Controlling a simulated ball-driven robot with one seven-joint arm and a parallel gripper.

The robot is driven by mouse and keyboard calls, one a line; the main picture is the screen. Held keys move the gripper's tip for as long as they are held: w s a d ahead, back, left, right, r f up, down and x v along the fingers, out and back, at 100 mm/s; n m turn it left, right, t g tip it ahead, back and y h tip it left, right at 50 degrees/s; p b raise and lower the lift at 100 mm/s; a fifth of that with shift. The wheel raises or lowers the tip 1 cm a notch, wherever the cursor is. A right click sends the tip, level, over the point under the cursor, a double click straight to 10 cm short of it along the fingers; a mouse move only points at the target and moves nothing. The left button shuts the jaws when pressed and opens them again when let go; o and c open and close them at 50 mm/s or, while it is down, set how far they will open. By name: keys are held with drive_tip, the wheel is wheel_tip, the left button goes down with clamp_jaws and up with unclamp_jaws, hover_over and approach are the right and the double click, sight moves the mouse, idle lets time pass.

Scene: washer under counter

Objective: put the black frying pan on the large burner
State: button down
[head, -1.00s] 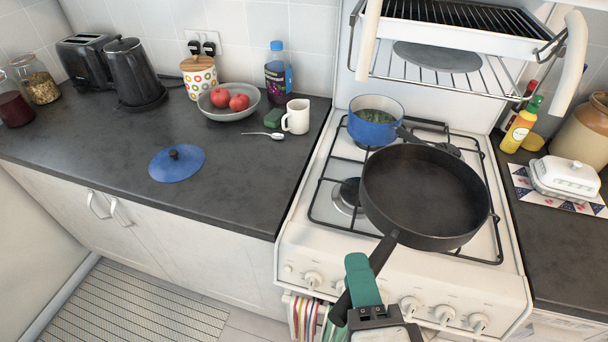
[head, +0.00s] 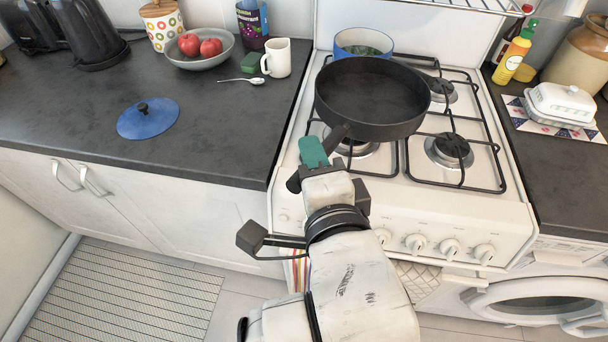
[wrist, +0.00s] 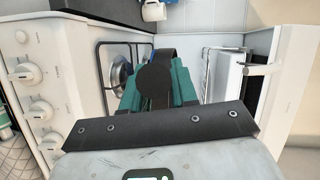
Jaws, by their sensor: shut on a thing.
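The black frying pan (head: 372,100) is held over the back middle of the white stove, looking raised above the grates. It partly hides the blue pot (head: 363,42) on the back left. My gripper (head: 313,155) has its green fingers shut on the pan's handle (head: 338,134). In the wrist view, my gripper (wrist: 158,90) is closed around the dark handle (wrist: 155,82). The front right burner (head: 450,150) is bare and looks large. The front left burner (head: 350,147) is partly hidden by the pan and gripper. The back right burner (head: 440,90) is bare.
The rack (head: 450,4) hangs above the back of the stove. Left counter: blue lid (head: 147,119), white mug (head: 276,58), spoon (head: 242,81), bowl of apples (head: 200,52). Right counter: butter dish (head: 562,103), yellow bottle (head: 513,55). Knobs (head: 415,243) line the stove front.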

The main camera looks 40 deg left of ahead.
drive_tip(key=w+a+f, duration=0.2)
drive_tip(key=a+f, duration=0.1)
drive_tip(key=f, duration=0.5)
drive_tip(key=shift+w+a+f, duration=0.2)
drive_tip(key=shift+a, duration=0.15)
drive_tip(key=c, duration=0.9)
unclamp_jaws()
drive_tip(key=shift+f, duration=0.15)
drive_tip(key=v, duration=1.2)
drive_tip(key=shift+d, duration=0.15)
